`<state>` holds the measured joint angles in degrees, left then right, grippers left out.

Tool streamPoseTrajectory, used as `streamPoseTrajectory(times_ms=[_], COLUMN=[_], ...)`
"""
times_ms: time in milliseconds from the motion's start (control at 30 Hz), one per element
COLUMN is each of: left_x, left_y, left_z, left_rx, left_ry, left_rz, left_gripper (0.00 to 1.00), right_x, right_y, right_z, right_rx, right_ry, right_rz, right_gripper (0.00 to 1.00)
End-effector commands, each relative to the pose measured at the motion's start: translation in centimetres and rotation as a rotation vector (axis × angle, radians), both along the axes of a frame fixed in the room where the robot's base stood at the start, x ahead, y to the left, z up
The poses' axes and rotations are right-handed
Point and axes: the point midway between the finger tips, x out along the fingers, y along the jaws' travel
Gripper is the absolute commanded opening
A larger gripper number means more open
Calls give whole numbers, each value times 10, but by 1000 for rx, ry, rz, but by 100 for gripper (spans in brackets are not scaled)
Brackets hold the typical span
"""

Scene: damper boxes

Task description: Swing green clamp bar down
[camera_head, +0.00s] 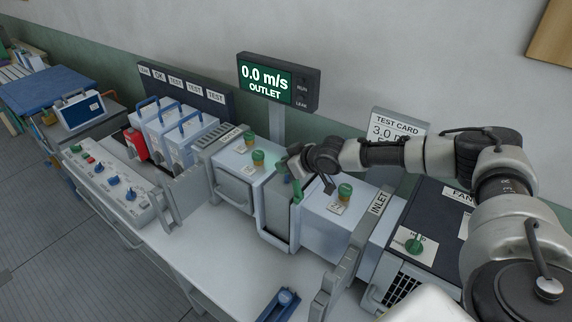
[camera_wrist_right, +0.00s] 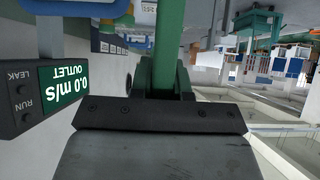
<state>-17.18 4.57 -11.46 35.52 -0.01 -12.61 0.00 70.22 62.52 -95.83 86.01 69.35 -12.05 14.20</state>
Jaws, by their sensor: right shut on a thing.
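The green clamp bar (camera_head: 297,190) stands roughly upright at the open-topped slot between two pale duct boxes, in the middle of the head view. My right gripper (camera_head: 288,168) is shut on it near its upper end; the arm reaches in from the right and hides part of the grip. In the right wrist view the green bar (camera_wrist_right: 168,45) runs up from behind a dark bolted gripper edge. The slot frame (camera_head: 276,235) below the bar has grey walls. My left gripper is not in view.
An outlet display (camera_head: 278,80) reading 0.0 m/s stands behind. Green knobs top the left duct box (camera_head: 240,165) and right duct box (camera_head: 325,228). A fan unit (camera_head: 425,240) is at right.

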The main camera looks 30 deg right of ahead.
Motion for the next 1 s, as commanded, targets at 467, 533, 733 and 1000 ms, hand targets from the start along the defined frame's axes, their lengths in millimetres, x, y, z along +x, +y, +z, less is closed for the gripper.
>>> streamPoseTrajectory(times_ms=[467,533,733,1000], left_x=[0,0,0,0], left_y=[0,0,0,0], left_z=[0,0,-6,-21], left_rx=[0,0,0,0], left_ry=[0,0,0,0], left_rz=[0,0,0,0], left_gripper=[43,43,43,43], right_x=[0,0,-10,-51], right_y=[0,0,-6,-23], right_z=[0,0,6,36], right_rx=[0,0,1,0], right_ry=[-1,-1,0,-1], right_rz=[0,0,-2,-4], right_gripper=[43,43,43,43])
